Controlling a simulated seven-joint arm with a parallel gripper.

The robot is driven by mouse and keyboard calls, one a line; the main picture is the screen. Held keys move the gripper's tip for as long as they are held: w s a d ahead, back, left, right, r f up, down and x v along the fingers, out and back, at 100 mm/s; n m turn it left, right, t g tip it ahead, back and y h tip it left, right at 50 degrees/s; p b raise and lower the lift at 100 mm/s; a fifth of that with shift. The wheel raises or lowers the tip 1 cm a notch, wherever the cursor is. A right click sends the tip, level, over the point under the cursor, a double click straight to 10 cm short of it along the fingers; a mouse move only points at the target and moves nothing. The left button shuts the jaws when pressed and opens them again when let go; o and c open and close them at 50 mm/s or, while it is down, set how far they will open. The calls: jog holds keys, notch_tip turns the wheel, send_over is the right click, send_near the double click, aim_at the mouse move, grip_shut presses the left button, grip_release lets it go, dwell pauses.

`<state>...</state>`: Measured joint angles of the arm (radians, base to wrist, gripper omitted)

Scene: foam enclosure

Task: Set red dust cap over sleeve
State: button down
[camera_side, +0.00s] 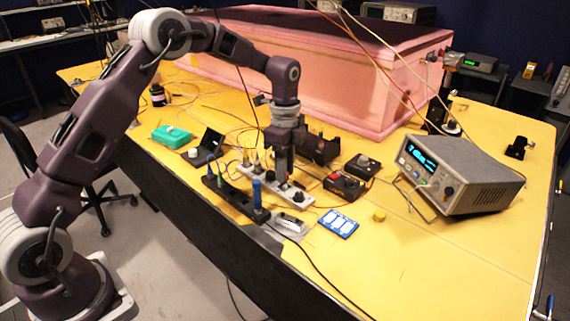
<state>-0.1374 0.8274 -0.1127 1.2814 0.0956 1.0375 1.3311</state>
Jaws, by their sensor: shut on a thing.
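Several dark and metal fittings stand on the strip block. I cannot tell which of them is the sleeve, or whether the held thing touches one. A blue upright cylinder (257,193) stands just left of the gripper on a black strip (232,198).
A red-and-black box (344,186) and a blue card (338,223) lie right of the gripper. A grey bench instrument (460,172) stands further right. The pink foam enclosure (300,70) is behind. Cables cross the table. Yellow table surface (440,265) is clear at front right.

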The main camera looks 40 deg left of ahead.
jog(key=shift+f, duration=1.15)
dwell(0.4)
jog(key=c, duration=1.1)
grip_release()
jog(key=shift+c, duration=0.2)
notch_tip(320, 180, up, 7)
jog(key=shift+r, duration=0.1)
